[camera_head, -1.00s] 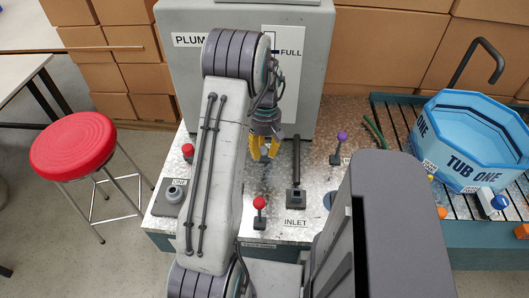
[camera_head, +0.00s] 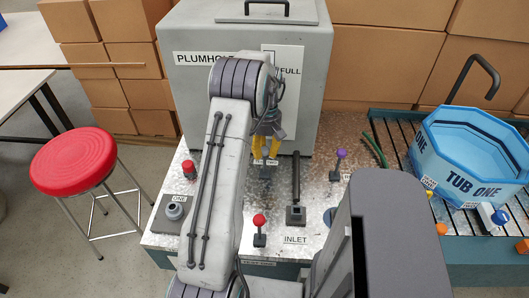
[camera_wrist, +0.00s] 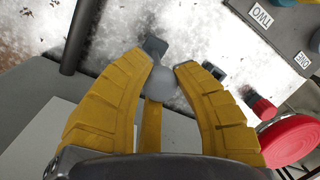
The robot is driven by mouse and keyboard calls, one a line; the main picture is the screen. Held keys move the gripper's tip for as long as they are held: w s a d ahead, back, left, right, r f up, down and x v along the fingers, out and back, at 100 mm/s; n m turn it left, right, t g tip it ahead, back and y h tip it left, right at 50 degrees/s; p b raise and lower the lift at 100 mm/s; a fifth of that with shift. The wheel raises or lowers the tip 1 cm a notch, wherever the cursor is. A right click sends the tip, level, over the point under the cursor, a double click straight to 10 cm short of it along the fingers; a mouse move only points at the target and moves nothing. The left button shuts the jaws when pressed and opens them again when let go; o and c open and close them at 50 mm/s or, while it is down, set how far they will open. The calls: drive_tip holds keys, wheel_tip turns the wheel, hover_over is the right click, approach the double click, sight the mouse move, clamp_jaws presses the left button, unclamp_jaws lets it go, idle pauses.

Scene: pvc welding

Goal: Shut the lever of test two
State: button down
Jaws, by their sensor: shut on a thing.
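My gripper (camera_head: 265,158) has yellow fingers and is over the metal-topped bench (camera_head: 218,245), close in front of the big grey cabinet. In the wrist view the fingers (camera_wrist: 160,66) close around a grey round knob (camera_wrist: 162,84) on a lever with a dark base (camera_wrist: 155,46). The fingers hide part of the lever, and I cannot tell its angle. Small white labels (camera_head: 272,162) show by the fingertips in the head view, too small to read. A plate marked TWO (camera_wrist: 261,15) is at the upper right of the wrist view.
The grey cabinet (camera_head: 240,110) stands behind. A black upright bar (camera_head: 296,178), a red-knobbed lever (camera_head: 259,222), a purple-knobbed lever (camera_head: 340,155) and a red knob (camera_head: 188,167) are nearby. A blue tub (camera_head: 470,150) is right, a red stool (camera_head: 73,160) left.

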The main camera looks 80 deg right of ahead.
drive_tip(key=shift+d+r, duration=0.2)
drive_tip(key=shift+d, duration=0.05)
drive_tip(key=c, duration=1.3)
unclamp_jaws()
drive_tip(key=shift+c, duration=0.2)
drive_tip(key=o, duration=0.4)
drive_tip(key=shift+a+f, duration=0.1)
drive_tip(key=shift+f, duration=0.05)
drive_tip(key=r, duration=0.4)
drive_tip(key=d+r, duration=0.1)
drive_tip(key=r, duration=0.7)
drive_tip(key=shift+d, duration=0.3)
drive_tip(key=shift+s, duration=0.1)
